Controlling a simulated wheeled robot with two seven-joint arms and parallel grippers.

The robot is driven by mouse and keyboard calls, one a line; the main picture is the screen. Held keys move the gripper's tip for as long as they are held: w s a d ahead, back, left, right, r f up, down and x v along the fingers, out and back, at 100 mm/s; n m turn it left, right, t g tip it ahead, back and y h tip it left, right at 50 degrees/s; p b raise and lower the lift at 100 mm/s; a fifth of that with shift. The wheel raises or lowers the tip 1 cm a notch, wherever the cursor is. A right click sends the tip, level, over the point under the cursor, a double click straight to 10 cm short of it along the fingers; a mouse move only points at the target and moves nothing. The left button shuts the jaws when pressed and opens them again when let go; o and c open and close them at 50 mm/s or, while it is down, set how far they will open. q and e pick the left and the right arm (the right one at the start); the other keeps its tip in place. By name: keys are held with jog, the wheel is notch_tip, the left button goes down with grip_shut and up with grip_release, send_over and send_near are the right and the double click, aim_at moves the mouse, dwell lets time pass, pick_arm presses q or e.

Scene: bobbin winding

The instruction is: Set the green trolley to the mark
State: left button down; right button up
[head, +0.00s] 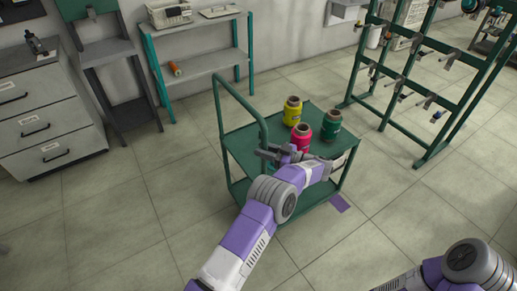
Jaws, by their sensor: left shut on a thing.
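The green trolley (238,146) stands on the tiled floor in the middle of the head view, with an upright push handle at its left. A yellow spool (292,111), a pink spool (301,138) and a green spool (331,125) stand on its top shelf. My left gripper (268,154) is shut on the trolley handle, near its right post; my arm partly hides the fingers and the trolley's front. A purple mark (340,202) lies on the floor just right of the trolley's near right corner; part of it may be hidden. My right gripper is out of view.
A grey drawer cabinet (50,125) and a shelf unit (195,66) with an orange spool (175,69) stand along the back wall. A green rack (390,110) with pegs stands at the right. The floor in front and to the right is clear.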

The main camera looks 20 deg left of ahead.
pick_arm(q)
jog(key=shift+w+d+r, duration=0.1)
jog(key=shift+w+d, duration=0.1)
jog(key=shift+w, duration=0.35)
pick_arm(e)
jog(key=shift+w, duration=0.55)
pick_arm(q)
jog(key=c, duration=1)
grip_release()
jog(key=shift+d, duration=0.1)
jog(key=d, duration=0.7)
jog(key=shift+d+p, duration=0.2)
jog(key=shift+p, duration=0.2)
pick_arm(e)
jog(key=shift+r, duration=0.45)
